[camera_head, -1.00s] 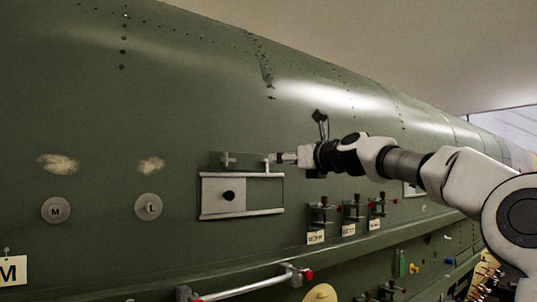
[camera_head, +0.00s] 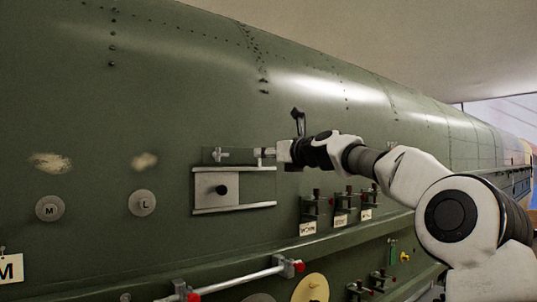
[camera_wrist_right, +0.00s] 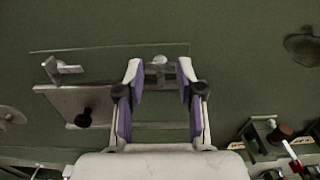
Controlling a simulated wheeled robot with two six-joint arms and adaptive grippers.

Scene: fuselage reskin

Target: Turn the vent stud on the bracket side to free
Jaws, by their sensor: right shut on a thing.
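A vent panel on the green fuselage has a sliding plate (camera_head: 216,187) with a black knob, set between pale rails. Above the plate is a thin transparent strip with a stud at each end. The left stud (camera_head: 219,154) has a crossbar and stands free; it also shows in the right wrist view (camera_wrist_right: 62,69). My right gripper (camera_head: 271,153) is at the right stud (camera_head: 259,154). The exact contact is hard to see. My left gripper is out of view.
Round discs marked M (camera_head: 49,208) and L (camera_head: 142,203) sit to the left. Several tagged clamps (camera_head: 310,207) project below and right of my gripper. A rail bar (camera_head: 238,281) with red ends runs lower down. A black handle (camera_head: 298,120) juts out above my wrist.

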